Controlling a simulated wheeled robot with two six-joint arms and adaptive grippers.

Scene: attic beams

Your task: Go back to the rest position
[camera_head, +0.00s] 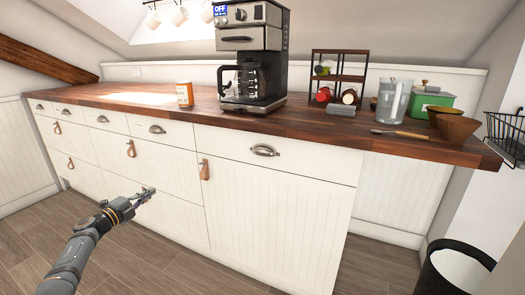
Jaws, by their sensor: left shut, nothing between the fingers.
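My left gripper (148,192) is shut and empty. It hangs in front of the white cabinet (265,215), below the level of the wooden counter top (340,122). My left arm comes in from the lower left corner. The fingers look apart from the cabinet front and its handles, with floor below them. My right gripper does not show in the head view.
A coffee machine (253,50), an orange-labelled jar (185,94), a small rack (338,72), a clear pitcher (393,102), a green box (430,100) and wooden bowls (455,127) stand on the counter. A black bin (455,268) stands lower right. Floor (135,262) is clear near my left arm.

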